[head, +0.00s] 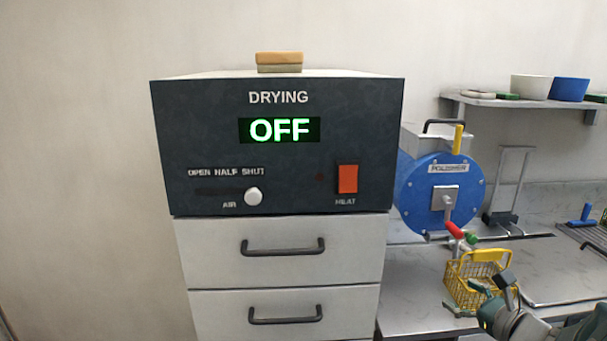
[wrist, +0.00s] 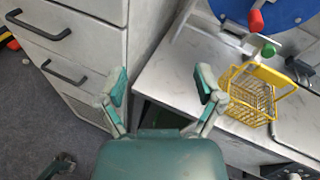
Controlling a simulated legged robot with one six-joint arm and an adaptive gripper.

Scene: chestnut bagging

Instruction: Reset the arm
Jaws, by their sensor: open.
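My gripper (wrist: 163,97) is open and empty in the wrist view, its two green-padded fingers spread apart above the front edge of the metal counter (wrist: 178,68), beside the drawers. In the head view part of my arm shows at the lower right, in front of the yellow basket (head: 477,272). I cannot make out both fingertips there. In the wrist view the yellow basket (wrist: 249,108) stands on the counter to the right of my fingers, apart from them.
The drying cabinet (head: 213,121) reads OFF above white drawers (head: 207,252) with dark handles. A blue polisher drum (head: 415,194) with a red-handled crank stands right of it. A shelf (head: 515,103) holds bowls.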

